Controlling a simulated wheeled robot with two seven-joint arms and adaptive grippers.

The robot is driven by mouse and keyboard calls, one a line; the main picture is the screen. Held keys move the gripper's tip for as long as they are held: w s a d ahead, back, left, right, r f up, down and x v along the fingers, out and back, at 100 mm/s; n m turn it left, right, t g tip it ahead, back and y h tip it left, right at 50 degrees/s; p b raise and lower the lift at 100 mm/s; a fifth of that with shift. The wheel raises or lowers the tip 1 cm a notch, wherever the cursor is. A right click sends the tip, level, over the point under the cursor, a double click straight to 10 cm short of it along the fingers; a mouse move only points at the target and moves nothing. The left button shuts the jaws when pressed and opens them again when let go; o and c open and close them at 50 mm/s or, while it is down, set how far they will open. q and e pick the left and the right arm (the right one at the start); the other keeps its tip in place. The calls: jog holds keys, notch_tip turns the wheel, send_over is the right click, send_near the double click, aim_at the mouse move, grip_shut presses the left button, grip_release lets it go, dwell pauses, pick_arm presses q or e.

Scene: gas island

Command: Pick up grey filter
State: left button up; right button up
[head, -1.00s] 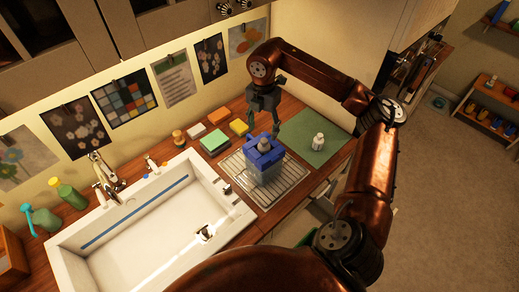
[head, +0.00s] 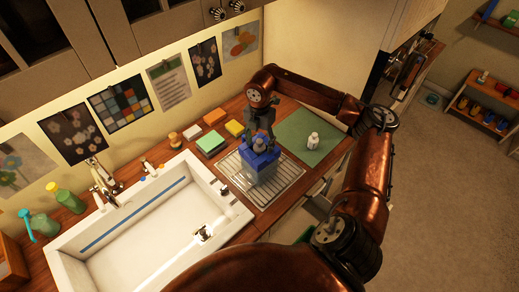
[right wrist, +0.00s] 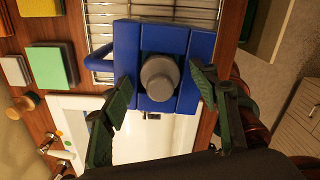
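The grey filter (right wrist: 160,77) is a round grey piece seated in the top of a blue-lidded pitcher. The blue lid (right wrist: 128,45) fills the middle of the right wrist view, with its handle to the left. In the head view the pitcher (head: 262,168) stands upright on the drying rack. My right gripper (right wrist: 163,85) is open above the lid, with one finger on each side of the grey filter and a gap to it on both sides. In the head view the right gripper (head: 260,138) is at the back of the lid. My left gripper is not in view.
A metal drying rack (head: 285,187) lies under the pitcher, beside the white sink (head: 150,237). A white bottle (head: 313,141) stands on the green mat (head: 300,125) to the right. Sponges (head: 210,143) lie behind the sink.

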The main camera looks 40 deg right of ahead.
jog(key=c, duration=1.2)
jog(key=shift+r, duration=0.15)
